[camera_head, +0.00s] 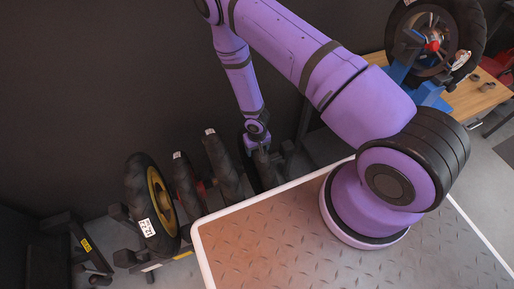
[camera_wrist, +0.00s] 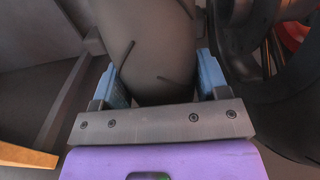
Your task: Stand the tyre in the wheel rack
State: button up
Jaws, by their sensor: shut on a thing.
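My gripper (camera_head: 257,147) reaches down at the far end of the row of wheels, near the dark wall. In the wrist view, its blue fingers (camera_wrist: 162,80) are shut on the dark tyre (camera_wrist: 155,45), one finger on each side of the tread. In the head view the held tyre (camera_head: 266,172) shows only in part, below my gripper. The wheel rack (camera_head: 184,254) is a low dark frame along the wall, largely hidden by wheels and my base. I cannot tell whether the held tyre rests in it.
A yellow-rimmed wheel (camera_head: 160,198) and two dark tyres, one (camera_head: 187,186) and another (camera_head: 222,166), stand left of my gripper. Another dark tyre (camera_wrist: 290,90) is close on the right in the wrist view. A wooden bench (camera_head: 470,98) with a mounted wheel (camera_head: 425,45) is at upper right.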

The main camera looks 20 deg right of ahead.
jog(key=o, duration=1.6)
jog(key=shift+f, duration=0.1)
jog(key=shift+o, duration=0.2)
notch_tip(320, 180, up, 11)
jog(key=shift+f, duration=0.1)
